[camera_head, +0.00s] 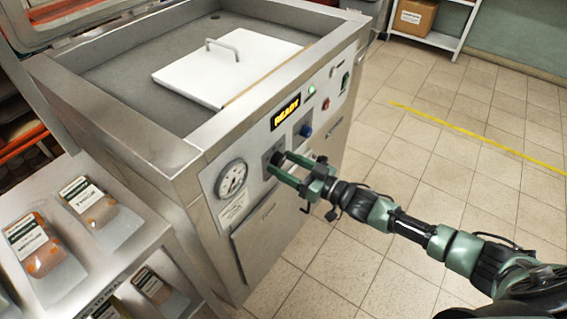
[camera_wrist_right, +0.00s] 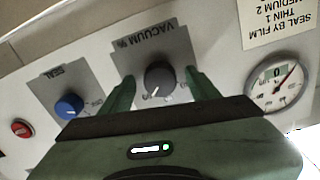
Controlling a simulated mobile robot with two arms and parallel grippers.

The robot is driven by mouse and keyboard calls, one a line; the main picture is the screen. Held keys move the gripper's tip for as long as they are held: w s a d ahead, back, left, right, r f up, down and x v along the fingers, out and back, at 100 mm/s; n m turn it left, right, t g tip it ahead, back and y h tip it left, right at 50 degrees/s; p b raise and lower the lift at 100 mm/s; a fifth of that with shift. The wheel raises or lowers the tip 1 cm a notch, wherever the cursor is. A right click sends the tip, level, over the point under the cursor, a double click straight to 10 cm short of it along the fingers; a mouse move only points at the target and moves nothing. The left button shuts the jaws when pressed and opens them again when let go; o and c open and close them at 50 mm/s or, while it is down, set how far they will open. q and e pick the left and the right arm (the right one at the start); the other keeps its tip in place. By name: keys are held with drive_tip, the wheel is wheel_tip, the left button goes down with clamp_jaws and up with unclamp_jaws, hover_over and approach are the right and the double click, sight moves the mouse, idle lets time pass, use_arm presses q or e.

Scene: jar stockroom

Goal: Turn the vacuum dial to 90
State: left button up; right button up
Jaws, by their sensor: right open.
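The vacuum dial (camera_wrist_right: 160,77) is a dark grey round knob on a grey plate labelled "VACUUM %", seen upside down in the right wrist view. In the head view the dial (camera_head: 277,157) is partly hidden by my gripper. My right gripper (camera_head: 281,164) is open at the machine's front panel. In the wrist view its green fingers stand on either side of the dial, with gaps visible. I cannot read the dial's setting. A round pressure gauge (camera_head: 231,179) sits left of the dial in the head view. My left gripper is not in view.
A blue seal knob (camera_head: 306,130) and a lit "READY" display (camera_head: 286,112) are close to the dial. A white plate with a handle (camera_head: 228,68) lies in the open chamber. A shelf with packaged goods (camera_head: 100,208) stands at the left. The tiled floor at right is clear.

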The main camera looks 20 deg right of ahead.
drive_tip(key=shift+w+a, duration=0.2)
drive_tip(key=shift+w, duration=0.05)
clamp_jaws()
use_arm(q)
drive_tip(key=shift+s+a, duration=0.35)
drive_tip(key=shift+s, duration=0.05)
use_arm(e)
drive_tip(key=shift+n, duration=0.3)
drive_tip(key=n, duration=0.3)
drive_tip(key=shift+n, duration=0.3)
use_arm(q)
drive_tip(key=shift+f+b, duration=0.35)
use_arm(e)
drive_tip(key=n, duration=0.5)
drive_tip(key=shift+d, duration=0.1)
drive_tip(key=shift+n, duration=0.4)
